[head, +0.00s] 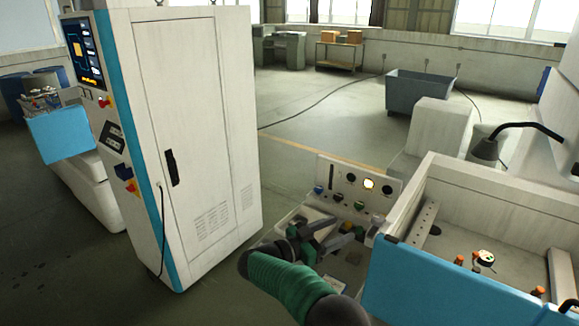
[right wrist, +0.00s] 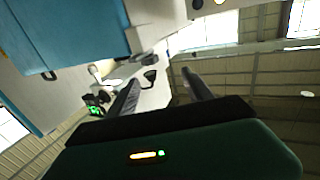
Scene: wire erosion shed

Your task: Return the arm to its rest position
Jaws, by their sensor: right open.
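My right arm, with a green sleeve, comes in from the bottom middle of the head view. Its gripper (head: 335,238) is in front of the small control console (head: 325,170). I cannot tell whether it touches the console. In the right wrist view the gripper's two dark fingers (right wrist: 158,92) stand apart with nothing between them. A white surface with dark knobs shows beyond the fingers. My left gripper is not in the head view.
A tall white cabinet (head: 200,130) with a blue edge stands left of the arm. A machine tank (head: 500,210) with a blue front panel (head: 440,285) is close on the right. Open floor (head: 310,125) lies behind the console.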

